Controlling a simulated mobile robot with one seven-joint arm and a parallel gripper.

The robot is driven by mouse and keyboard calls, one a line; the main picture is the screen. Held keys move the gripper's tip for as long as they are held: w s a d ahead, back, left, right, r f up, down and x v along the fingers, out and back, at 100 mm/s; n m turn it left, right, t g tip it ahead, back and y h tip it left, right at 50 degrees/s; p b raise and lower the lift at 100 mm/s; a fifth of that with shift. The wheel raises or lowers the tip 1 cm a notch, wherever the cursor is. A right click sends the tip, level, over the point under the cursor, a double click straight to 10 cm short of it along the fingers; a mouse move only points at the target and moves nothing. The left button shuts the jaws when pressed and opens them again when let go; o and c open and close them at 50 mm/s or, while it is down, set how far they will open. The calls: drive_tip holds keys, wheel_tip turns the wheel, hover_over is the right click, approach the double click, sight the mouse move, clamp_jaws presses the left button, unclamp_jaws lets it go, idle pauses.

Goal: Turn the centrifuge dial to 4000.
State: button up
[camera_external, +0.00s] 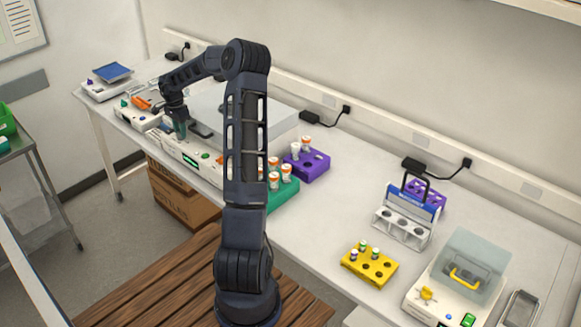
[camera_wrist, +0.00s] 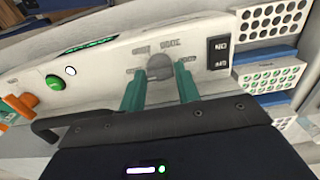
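The centrifuge (camera_external: 240,112) is a large pale box with a white sloped front panel, on the bench left of centre in the external view. In the wrist view its panel (camera_wrist: 105,62) carries a round grey dial (camera_wrist: 160,67) with several small labels around it, too blurred to read. The dial's pointer direction cannot be made out. My gripper (camera_wrist: 160,76) has two teal fingers, apart, one on each side of the dial's lower part. Small gaps seem to show between fingers and dial. In the external view my gripper (camera_external: 180,130) points down at the panel.
The panel also has a green display (camera_wrist: 90,46), a green button (camera_wrist: 54,83) and a black rocker switch (camera_wrist: 219,52). A dark handle (camera_wrist: 75,120) lies left of my fingers. A purple rack (camera_external: 318,168) and green rack (camera_external: 284,194) holding capped tubes stand to the right.

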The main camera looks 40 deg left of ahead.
drive_tip(key=c, duration=0.5)
drive_tip(key=shift+o, duration=0.2)
